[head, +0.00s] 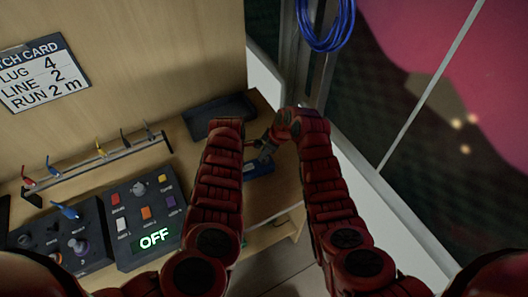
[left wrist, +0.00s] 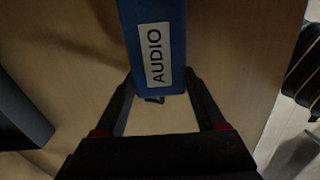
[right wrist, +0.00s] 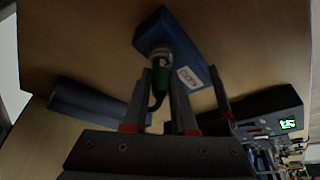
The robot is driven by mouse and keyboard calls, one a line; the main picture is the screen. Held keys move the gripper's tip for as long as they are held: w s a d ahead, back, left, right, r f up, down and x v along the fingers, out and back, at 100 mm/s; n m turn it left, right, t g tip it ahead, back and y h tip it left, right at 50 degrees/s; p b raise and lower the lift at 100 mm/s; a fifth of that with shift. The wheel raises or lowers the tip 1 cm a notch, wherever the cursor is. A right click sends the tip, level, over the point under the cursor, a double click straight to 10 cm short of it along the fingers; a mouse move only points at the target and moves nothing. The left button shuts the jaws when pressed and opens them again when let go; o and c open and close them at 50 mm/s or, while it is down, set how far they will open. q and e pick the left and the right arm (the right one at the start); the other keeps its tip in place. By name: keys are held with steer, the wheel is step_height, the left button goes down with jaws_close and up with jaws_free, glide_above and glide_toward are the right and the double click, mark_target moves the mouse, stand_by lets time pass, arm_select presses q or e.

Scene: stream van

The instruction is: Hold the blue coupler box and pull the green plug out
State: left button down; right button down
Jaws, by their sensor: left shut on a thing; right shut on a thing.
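The blue coupler box (head: 259,169) is on the wooden counter beyond my arms, partly hidden by my grippers in the head view. In the left wrist view the blue box (left wrist: 152,18) carries a white AUDIO label, and my left gripper (left wrist: 161,84) is shut on it, one finger on each side. In the right wrist view the green plug (right wrist: 161,78) points at the box's end, with a pale metal ring between them and a dark cable curving below. My right gripper (right wrist: 160,88) is shut on the plug. How deep the plug sits is unclear.
A dark tray (head: 219,113) lies at the counter's back. A rack (head: 100,160) holds several coloured plugs. A blue cable coil (head: 325,38) hangs at the top.

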steer(key=c, duration=1.3)
jaws_free()
steer(key=shift+c, duration=0.2)
jaws_close()
steer(key=shift+r, duration=0.95)
steer(key=shift+r, duration=0.45)
steer(key=shift+r, duration=0.2)
